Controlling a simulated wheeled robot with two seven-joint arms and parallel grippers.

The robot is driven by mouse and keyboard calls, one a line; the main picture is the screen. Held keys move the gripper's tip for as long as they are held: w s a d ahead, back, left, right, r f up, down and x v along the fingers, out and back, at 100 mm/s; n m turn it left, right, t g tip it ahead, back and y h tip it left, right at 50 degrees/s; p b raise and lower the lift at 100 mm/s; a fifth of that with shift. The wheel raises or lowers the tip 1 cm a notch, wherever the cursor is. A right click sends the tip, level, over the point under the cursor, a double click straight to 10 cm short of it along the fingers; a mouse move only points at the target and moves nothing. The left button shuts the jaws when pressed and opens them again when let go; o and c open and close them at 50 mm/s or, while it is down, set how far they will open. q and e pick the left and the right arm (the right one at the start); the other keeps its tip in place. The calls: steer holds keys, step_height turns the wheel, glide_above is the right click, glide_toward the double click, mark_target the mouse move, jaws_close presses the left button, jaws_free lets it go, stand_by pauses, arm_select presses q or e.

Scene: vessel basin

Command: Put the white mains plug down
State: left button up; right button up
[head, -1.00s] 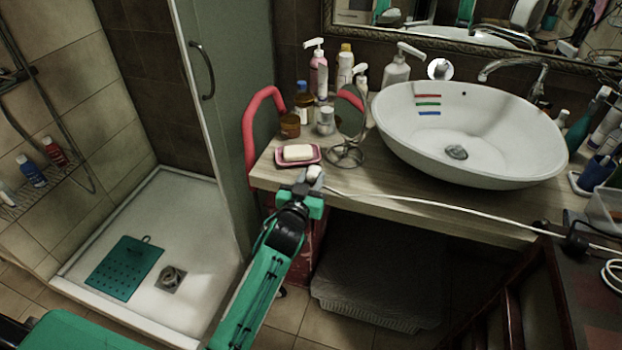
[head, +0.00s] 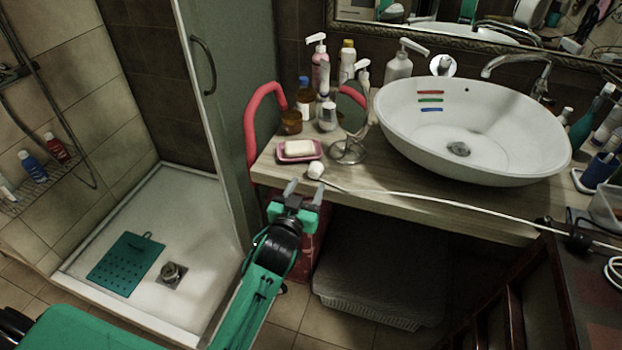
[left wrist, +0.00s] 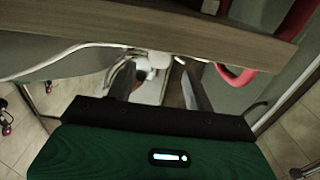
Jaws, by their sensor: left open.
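The white mains plug (head: 315,170) lies on the wooden counter (head: 400,200) near its front left edge, just in front of the pink soap dish (head: 289,157) with its white soap. Its white cable (head: 440,199) runs right along the counter front. My left gripper (head: 304,192) is open and empty, just short of the plug at the counter edge, with its fingers apart from the plug. In the left wrist view the two spread fingers (left wrist: 157,82) point toward the counter edge, and the cable (left wrist: 60,58) shows at left. My right gripper is not in view.
A round mirror on a stand (head: 349,151) and several bottles stand behind the plug. A white basin (head: 390,145) fills the counter's middle. A red rail (head: 251,130) borders the left end. Some counter front between plug and basin is bare.

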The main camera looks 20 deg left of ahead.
arm_select(q)
steer(key=s, duration=0.6)
steer(key=shift+s, duration=0.25)
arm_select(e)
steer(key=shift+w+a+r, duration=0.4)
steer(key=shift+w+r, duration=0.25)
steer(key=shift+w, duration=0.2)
arm_select(q)
steer(key=shift+a, duration=0.1)
